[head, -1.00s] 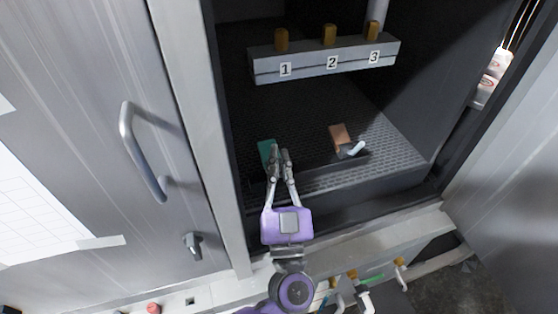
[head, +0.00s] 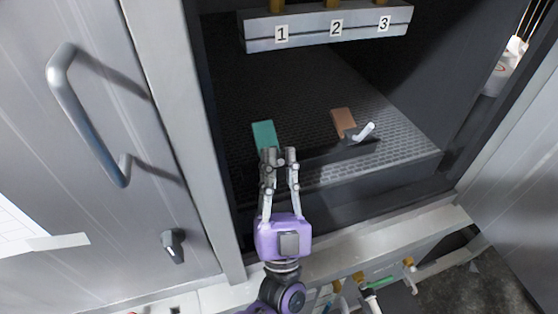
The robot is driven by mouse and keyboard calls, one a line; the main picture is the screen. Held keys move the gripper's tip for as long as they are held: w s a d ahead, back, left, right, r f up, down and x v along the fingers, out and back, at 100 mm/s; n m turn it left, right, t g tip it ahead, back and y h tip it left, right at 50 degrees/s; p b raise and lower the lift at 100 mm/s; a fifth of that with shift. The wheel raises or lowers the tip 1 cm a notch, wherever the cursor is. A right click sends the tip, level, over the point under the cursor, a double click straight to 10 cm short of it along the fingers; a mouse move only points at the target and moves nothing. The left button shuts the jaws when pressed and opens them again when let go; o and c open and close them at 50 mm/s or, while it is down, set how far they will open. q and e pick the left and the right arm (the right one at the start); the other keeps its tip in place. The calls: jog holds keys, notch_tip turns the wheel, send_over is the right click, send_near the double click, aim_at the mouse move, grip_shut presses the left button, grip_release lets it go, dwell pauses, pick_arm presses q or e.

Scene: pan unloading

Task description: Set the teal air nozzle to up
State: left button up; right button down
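The teal plate (head: 264,136) of the teal air nozzle lies on the perforated floor inside the open cabinet, left of centre. Its nozzle lever cannot be made out; my fingers cover the area in front of the plate. My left gripper (head: 279,155) reaches in from below, its fingertips at the near edge of the teal plate. The two fingers stand apart with a gap between them, and I see nothing held. Whether they touch the nozzle cannot be told. My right gripper is not in view.
A copper-coloured plate (head: 344,122) with a white lever (head: 364,131) tilted up to the right stands right of my gripper. A grey bar (head: 310,30) numbered 1 to 3 hangs above. A handled door (head: 90,120) is left; the cabinet's front ledge (head: 350,245) runs below.

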pick_arm(q)
jog(key=shift+o, duration=0.2)
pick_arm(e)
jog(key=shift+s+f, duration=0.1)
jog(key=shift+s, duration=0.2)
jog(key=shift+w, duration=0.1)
pick_arm(q)
jog(key=shift+s+f, duration=0.15)
jog(key=s+f, duration=0.1)
jog(key=s, duration=1.2)
jog(key=shift+s+d+f, duration=0.2)
jog(key=shift+s+f, duration=0.2)
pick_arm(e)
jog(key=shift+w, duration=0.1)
pick_arm(q)
jog(key=shift+y, duration=0.3)
